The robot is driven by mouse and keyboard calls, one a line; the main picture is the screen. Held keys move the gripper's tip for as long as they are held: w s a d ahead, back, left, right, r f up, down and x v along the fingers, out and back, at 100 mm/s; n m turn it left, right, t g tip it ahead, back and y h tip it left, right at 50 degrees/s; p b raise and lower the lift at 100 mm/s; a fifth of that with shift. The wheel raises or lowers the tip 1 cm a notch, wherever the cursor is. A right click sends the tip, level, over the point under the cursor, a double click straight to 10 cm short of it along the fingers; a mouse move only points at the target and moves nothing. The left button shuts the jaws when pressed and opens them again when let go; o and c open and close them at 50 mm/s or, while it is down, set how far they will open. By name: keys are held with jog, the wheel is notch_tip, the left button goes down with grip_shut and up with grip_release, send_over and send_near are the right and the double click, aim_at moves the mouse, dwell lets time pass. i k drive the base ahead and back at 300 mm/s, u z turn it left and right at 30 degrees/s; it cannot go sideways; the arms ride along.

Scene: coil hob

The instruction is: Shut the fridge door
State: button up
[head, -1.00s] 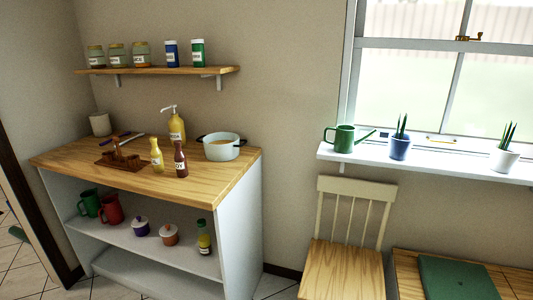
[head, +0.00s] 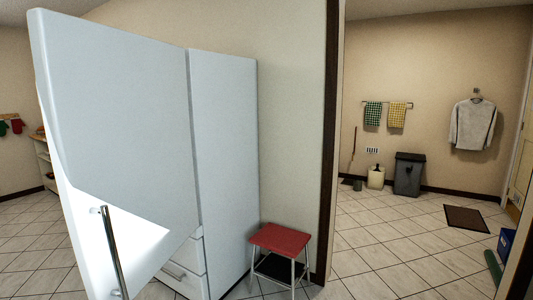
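The fridge is tall and white, in the left half of the head view. Its side wall (head: 225,150) faces me. The fridge door (head: 115,110) stands open, swung out from the fridge front, with its free edge nearest me at the far left. A long metal bar handle (head: 115,250) is on the door face turned to me, low in the picture. The lower left of the door is very bright. The door hides the fridge interior. My gripper is not in view.
A red-topped stool (head: 280,240) stands right of the fridge, by a wall end (head: 328,150). Beyond are a grey bin (head: 408,174), a brown mat (head: 466,218) and a blue box (head: 506,243). Shelves (head: 45,160) stand far left.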

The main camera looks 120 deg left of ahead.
aim_at(114, 103)
jog(key=u, duration=1.55)
jog(key=i, duration=0.1)
jog(key=u, duration=2.95)
jog(key=i, duration=1)
jog(key=u, duration=0.2)
jog(key=k, duration=0.7)
jog(key=u, duration=0.05)
